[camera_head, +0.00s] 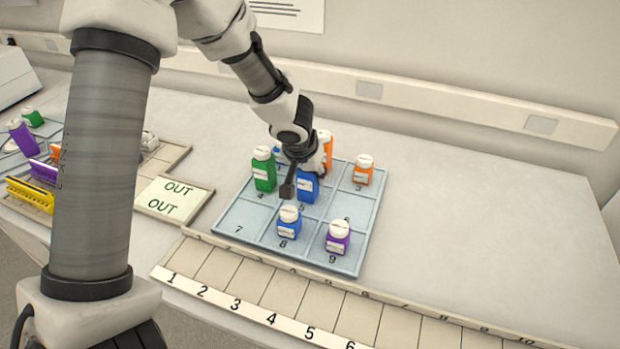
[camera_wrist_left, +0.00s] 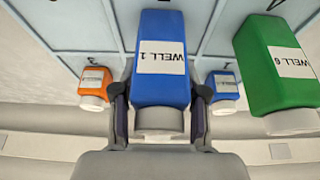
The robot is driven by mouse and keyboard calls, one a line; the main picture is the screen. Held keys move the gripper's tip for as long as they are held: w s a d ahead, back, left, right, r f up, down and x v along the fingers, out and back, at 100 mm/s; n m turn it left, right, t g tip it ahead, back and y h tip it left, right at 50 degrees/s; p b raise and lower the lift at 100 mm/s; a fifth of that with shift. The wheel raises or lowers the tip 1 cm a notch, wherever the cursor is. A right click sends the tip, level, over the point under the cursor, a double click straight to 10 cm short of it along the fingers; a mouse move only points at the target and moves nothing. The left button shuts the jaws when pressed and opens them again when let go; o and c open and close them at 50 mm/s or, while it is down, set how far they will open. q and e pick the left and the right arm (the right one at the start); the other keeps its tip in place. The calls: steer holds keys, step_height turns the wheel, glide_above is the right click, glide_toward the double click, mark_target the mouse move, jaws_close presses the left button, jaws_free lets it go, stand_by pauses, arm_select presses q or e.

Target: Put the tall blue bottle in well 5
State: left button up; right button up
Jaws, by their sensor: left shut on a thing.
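The tall blue bottle (camera_head: 307,187) is upright over well 5 of the pale blue tray (camera_head: 223,217); whether its base touches the tray, I cannot tell. My left gripper (camera_head: 300,172) is shut on it. In the left wrist view the bottle (camera_wrist_left: 160,85) sits between the two fingers, with its white cap towards the wrist and a label on its side. The gripper hides the bottle's cap in the head view. My right gripper is not in view.
A green bottle (camera_head: 264,172) stands in well 4, close to the held bottle. Orange bottles (camera_head: 363,172) stand at the back, a short blue bottle (camera_head: 289,224) in well 8 and a purple one (camera_head: 337,240) in well 9. Well 7 is empty. A numbered rack (camera_head: 285,292) lies in front.

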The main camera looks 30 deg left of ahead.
arm_select(q)
steer(key=shift+s+r, duration=0.15)
steer(key=shift+s, duration=0.1)
steer(key=o, duration=1.2)
steer(key=shift+w+f, duration=0.15)
steer(key=shift+f, duration=0.05)
steer(key=shift+o, duration=0.2)
steer(key=shift+r, duration=0.1)
steer(key=shift+r, duration=0.5)
steer(key=p+v, duration=0.3)
steer(key=v, duration=0.8)
steer(key=shift+s, duration=0.25)
